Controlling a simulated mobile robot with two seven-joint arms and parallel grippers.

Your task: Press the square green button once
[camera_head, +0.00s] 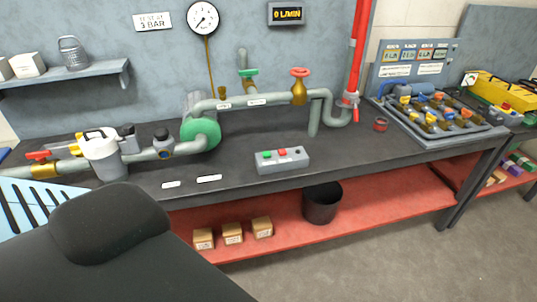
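A grey control box (282,162) sits near the front edge of the dark workbench, about the middle of the view. On its top face are a small square green button (266,156) at the left, a red button (282,152) in the middle and a small dark knob or button at the right. Nothing covers the green button, and nothing touches the box. Neither of my grippers shows in this view.
Pipes with a green pump (201,132) and a red-handled valve (299,85) run behind the box. A white-and-grey filter housing (104,155) stands left. Two white labels lie on the dark bench (235,176). A tray (452,127) of small parts is at right.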

